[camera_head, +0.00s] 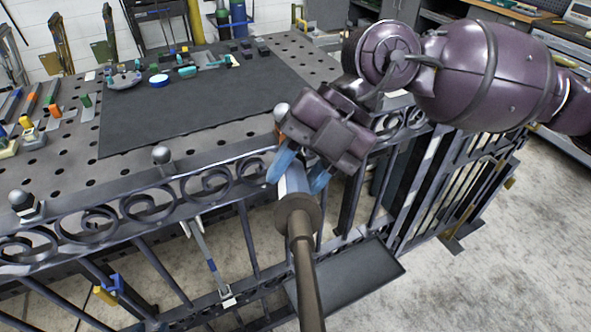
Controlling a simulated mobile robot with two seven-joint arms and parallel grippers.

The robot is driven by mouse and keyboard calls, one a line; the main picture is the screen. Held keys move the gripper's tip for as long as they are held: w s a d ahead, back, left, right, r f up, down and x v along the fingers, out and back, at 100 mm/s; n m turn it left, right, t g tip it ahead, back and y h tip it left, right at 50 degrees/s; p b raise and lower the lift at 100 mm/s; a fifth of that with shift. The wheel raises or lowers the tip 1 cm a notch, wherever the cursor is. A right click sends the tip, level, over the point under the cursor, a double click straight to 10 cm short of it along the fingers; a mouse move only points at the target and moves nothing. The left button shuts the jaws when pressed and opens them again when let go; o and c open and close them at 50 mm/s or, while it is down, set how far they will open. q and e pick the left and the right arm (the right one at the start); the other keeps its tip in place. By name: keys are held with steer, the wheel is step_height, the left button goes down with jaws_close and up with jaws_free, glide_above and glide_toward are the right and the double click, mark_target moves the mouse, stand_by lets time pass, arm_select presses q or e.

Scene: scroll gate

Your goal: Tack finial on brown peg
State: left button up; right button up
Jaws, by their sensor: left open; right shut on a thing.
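My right gripper (300,178), purple with blue fingers, comes in from the upper right in the head view, over the gate's top rail. It is shut on a pale piece that seems to be the top end of a brown rod with a round disc (310,275). The rod runs down out of the frame. A grey ball finial (281,110) shows just behind the gripper, with an orange-brown part under it, mostly hidden. Other ball finials stand on the gate, one mid-left (162,155) and one far left (22,200). My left gripper is not in view.
The dark scroll gate (215,185) runs along the front of a perforated table (60,165). A dark mat (200,105) on the table has small tools along its back edge. Coloured blocks and bars lie at the table's left. Concrete floor is open at right.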

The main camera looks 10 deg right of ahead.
mark_target(305, 216)
steer(key=shift+s+r, duration=0.1)
steer(key=shift+r, duration=0.05)
steer(key=shift+s+r+p, duration=0.25)
steer(key=shift+s+p, duration=0.05)
steer(key=shift+s, duration=0.2)
steer(key=shift+s+r+p, duration=0.2)
steer(key=shift+s+p, duration=0.1)
steer(key=shift+s, duration=0.15)
steer(key=shift+s+a+r+p, duration=0.1)
steer(key=shift+s+r+p, duration=0.15)
steer(key=shift+s, duration=0.35)
steer(key=shift+s+r+p, duration=0.2)
steer(key=shift+s+r, duration=0.05)
steer(key=shift+s, duration=0.3)
steer(key=shift+s+a+r+p, duration=0.15)
steer(key=shift+s+r, duration=0.2)
steer(key=shift+s, duration=0.45)
steer(key=shift+s+d+r+p, duration=0.15)
steer(key=shift+s+r, duration=0.2)
steer(key=shift+s, duration=0.45)
steer(key=shift+s+a+r+p, duration=0.15)
steer(key=shift+s+r, duration=0.2)
steer(key=shift+s, duration=0.45)
